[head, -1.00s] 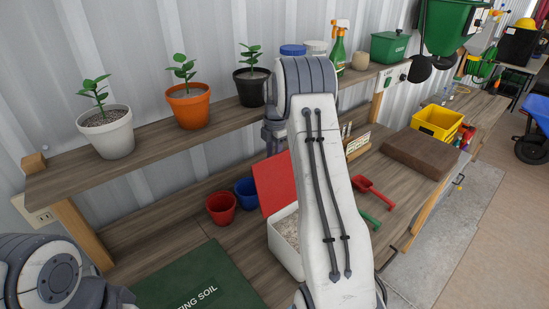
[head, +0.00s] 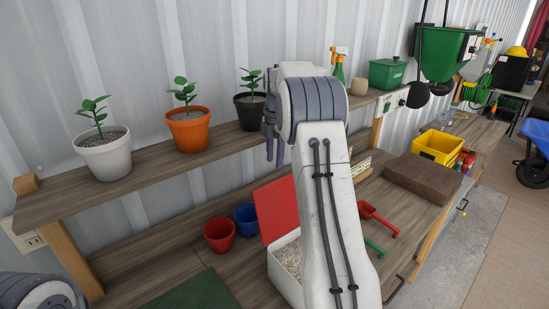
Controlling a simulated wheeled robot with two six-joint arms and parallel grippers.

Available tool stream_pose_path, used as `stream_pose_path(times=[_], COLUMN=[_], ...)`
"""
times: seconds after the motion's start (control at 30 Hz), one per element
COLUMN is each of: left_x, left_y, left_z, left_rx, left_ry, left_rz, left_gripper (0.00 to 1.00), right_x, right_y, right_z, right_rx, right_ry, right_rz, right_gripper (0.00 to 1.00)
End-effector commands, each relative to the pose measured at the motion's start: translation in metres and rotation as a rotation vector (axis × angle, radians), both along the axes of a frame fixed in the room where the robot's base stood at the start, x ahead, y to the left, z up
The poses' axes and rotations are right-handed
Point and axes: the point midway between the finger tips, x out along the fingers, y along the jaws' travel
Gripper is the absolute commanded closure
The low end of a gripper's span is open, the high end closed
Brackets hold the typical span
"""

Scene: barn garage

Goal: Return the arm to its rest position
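My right arm (head: 335,210) rises from the bottom of the head view, with its wrist raised in front of the shelf. My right gripper (head: 273,150) is partly visible at the wrist's left side, just below and right of the black pot (head: 249,112). Its fingers point down and much of it is hidden behind the wrist. I see nothing held in it, but the finger gap is not clear. Part of my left arm (head: 42,292) shows at the bottom left corner. My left gripper is out of view.
The upper shelf (head: 143,155) holds a white pot (head: 105,157), an orange pot (head: 187,134) and the black pot.

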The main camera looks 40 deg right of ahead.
Motion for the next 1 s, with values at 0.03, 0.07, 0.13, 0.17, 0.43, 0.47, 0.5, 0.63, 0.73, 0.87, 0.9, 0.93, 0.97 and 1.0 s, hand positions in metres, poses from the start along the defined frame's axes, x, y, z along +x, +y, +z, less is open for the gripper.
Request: stream_pose_path(times=[0.03, 0.07, 0.13, 0.17, 0.43, 0.47, 0.5, 0.63, 0.73, 0.87, 0.9, 0.93, 0.97, 1.0], left_x=[0.000, 0.000, 0.000, 0.000, 0.000, 0.000, 0.000, 0.000, 0.000, 0.000, 0.000, 0.000, 0.000, 0.000], left_y=[0.000, 0.000, 0.000, 0.000, 0.000, 0.000, 0.000, 0.000, 0.000, 0.000, 0.000, 0.000, 0.000, 0.000], left_z=[-0.001, -0.002, -0.002, -0.002, -0.001, -0.001, -0.001, -0.001, -0.002, -0.006, -0.008, -0.009, -0.011, -0.014], left_rx=[0.000, 0.000, 0.000, 0.000, 0.000, 0.000, 0.000, 0.000, 0.000, 0.000, 0.000, 0.000, 0.000, 0.000], left_ry=[0.000, 0.000, 0.000, 0.000, 0.000, 0.000, 0.000, 0.000, 0.000, 0.000, 0.000, 0.000, 0.000, 0.000], left_rz=[0.000, 0.000, 0.001, 0.001, 0.000, 0.000, 0.000, 0.000, 0.000, 0.000, 0.000, 0.000, 0.000, 0.000], left_gripper=[0.50, 0.50, 0.50, 0.50, 0.50, 0.50, 0.50, 0.50, 0.50, 0.50, 0.50, 0.50, 0.50, 0.50], right_x=[0.000, -0.001, -0.001, -0.001, -0.001, -0.001, -0.001, -0.001, -0.001, 0.001, 0.000, 0.000, -0.002, -0.006], right_y=[0.000, 0.000, 0.000, 0.000, 0.000, 0.001, 0.001, 0.001, 0.003, 0.033, 0.050, 0.065, 0.082, 0.107], right_z=[0.005, 0.008, 0.012, 0.013, 0.015, 0.014, 0.014, 0.014, 0.014, 0.014, 0.014, 0.013, 0.012, 0.011], right_rx=[-0.002, -0.002, -0.002, -0.001, -0.002, -0.002, -0.002, -0.002, -0.001, 0.006, 0.011, 0.016, 0.020, 0.028], right_ry=[-0.002, -0.001, -0.001, 0.000, 0.001, 0.001, 0.001, 0.001, 0.001, -0.002, -0.002, -0.002, -0.002, 0.000], right_rz=[0.000, 0.001, 0.001, 0.001, 0.002, 0.002, 0.002, 0.002, 0.001, -0.029, -0.048, -0.067, -0.089, -0.121], right_gripper=[0.55, 0.55, 0.55, 0.55, 0.55, 0.55, 0.55, 0.55, 0.55, 0.55, 0.55, 0.55, 0.55, 0.55])
